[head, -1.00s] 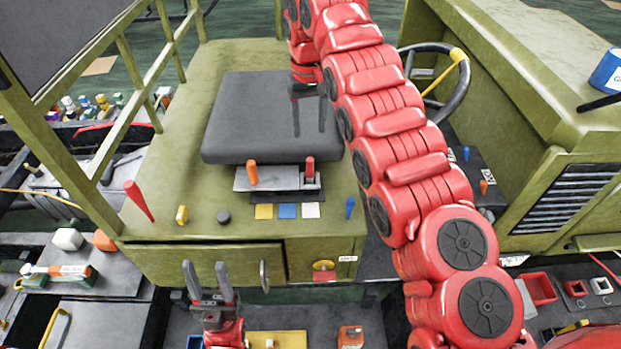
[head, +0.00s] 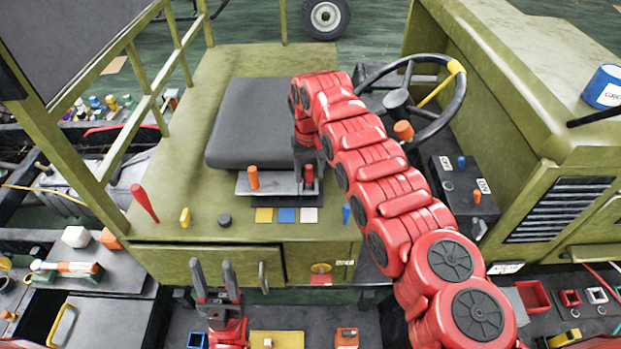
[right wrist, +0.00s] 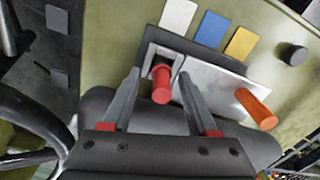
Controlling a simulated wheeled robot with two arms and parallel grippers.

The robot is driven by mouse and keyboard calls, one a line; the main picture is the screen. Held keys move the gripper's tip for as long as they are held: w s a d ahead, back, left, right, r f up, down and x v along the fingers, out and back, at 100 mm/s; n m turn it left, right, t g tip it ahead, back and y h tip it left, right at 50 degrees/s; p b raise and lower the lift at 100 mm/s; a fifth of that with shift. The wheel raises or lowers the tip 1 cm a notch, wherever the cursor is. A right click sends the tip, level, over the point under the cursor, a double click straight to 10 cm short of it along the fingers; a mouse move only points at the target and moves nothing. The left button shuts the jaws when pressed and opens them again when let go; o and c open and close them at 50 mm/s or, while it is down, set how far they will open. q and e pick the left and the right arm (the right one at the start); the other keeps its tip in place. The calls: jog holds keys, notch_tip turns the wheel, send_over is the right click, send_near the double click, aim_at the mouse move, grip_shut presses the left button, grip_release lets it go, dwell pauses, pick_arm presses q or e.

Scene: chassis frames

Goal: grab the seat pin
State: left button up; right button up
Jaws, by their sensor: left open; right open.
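The seat pin (head: 309,174), a red upright peg, stands in a bracket at the right end of a silver plate (head: 271,184) at the seat's front edge. In the right wrist view the red pin (right wrist: 161,86) shows between the two fingers. My right gripper (head: 304,165) is open, its fingers pointing down on either side of the pin; I see gaps between fingers and pin. An orange peg (head: 253,177) stands at the plate's left end; it also shows in the right wrist view (right wrist: 256,109). My left gripper (head: 211,267) is open and empty before the drawer front.
The grey seat (head: 245,120) lies behind the plate. Yellow, blue and white patches (head: 287,215) lie in front, with a dark knob (head: 225,220) and blue peg (head: 346,213) nearby. A red lever (head: 144,202) stands left. The steering wheel (head: 452,102) is to the right.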

jog(key=shift+a, duration=0.1)
grip_shut()
dwell(0.3)
